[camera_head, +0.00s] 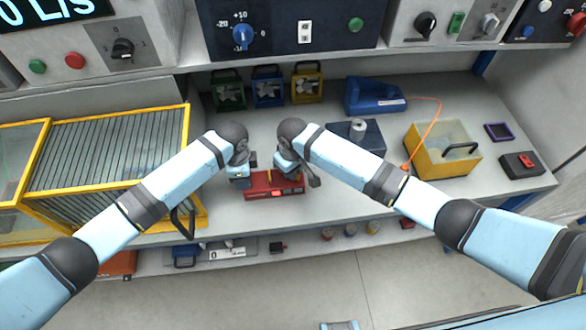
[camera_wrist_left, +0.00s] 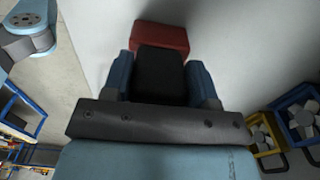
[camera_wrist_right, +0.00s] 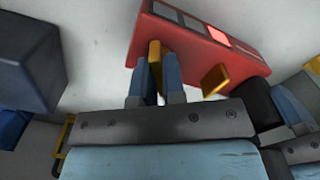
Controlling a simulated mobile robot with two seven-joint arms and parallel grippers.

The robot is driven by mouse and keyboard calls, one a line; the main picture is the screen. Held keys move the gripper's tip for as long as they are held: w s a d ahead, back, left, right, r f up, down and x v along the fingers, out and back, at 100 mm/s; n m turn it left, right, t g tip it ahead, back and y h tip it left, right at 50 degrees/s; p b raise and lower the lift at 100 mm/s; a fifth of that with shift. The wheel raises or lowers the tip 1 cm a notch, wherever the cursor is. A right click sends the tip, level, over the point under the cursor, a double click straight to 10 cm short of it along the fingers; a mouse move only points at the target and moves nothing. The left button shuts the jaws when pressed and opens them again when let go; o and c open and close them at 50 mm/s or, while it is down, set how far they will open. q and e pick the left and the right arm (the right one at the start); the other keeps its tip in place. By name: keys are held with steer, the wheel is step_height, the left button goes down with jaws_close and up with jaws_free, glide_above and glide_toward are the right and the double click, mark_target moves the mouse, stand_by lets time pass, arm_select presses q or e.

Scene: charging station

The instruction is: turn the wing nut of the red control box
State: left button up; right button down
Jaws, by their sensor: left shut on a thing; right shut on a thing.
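The red control box (camera_head: 262,190) lies on the worktop, below both grippers in the head view. My left gripper (camera_wrist_left: 165,75) is shut on the black block (camera_wrist_left: 162,70) at one end of the box; the red body (camera_wrist_left: 160,37) shows beyond it. My right gripper (camera_wrist_right: 156,75) is shut on a yellow wing (camera_wrist_right: 155,55) that stands out from the box. A second yellow wing (camera_wrist_right: 215,80) shows to its right, free of the fingers. I cannot tell how the two wings join. Small panels (camera_wrist_right: 195,23) line the box's face, one lit red.
Beyond are a blue device (camera_head: 374,97) and a yellow bin (camera_head: 413,157). A yellow-framed rack (camera_head: 120,150) is at left. Several coloured fan units (camera_head: 268,88) line the back.

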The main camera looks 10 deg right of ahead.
steer(key=shift+m, duration=0.3)
steer(key=m, duration=0.8)
steer(key=shift+a, duration=0.1)
steer(key=m, duration=0.4)
steer(key=shift+m, duration=1.6)
steer(key=c, duration=1.2)
jaws_free()
